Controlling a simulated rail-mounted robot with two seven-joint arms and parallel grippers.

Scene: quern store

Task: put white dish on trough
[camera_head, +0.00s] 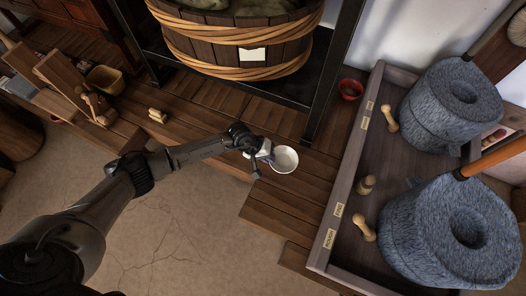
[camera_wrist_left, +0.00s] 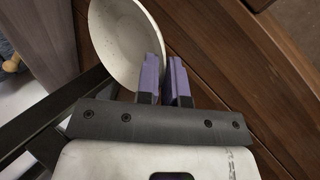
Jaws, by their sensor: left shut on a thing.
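The white dish (camera_head: 286,160) is at the middle of the head view, over the wooden plank floor. It also shows in the left wrist view (camera_wrist_left: 118,42), where it looks tilted. My left gripper (camera_head: 270,158) is shut on the dish's near rim; its purple fingers show in the left wrist view (camera_wrist_left: 165,78). I cannot tell whether the dish touches the planks. The long wooden trough (camera_head: 341,190) lies to the right of the dish, with two grey stone querns in it. My right gripper is out of view.
A small red bowl (camera_head: 351,89) stands near the trough's far left corner. Several wooden pegs, such as one peg (camera_head: 390,118), lie in the trough beside the querns (camera_head: 451,100). A large wooden tub (camera_head: 240,45) stands in a dark frame behind. The trough's left strip has bare room.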

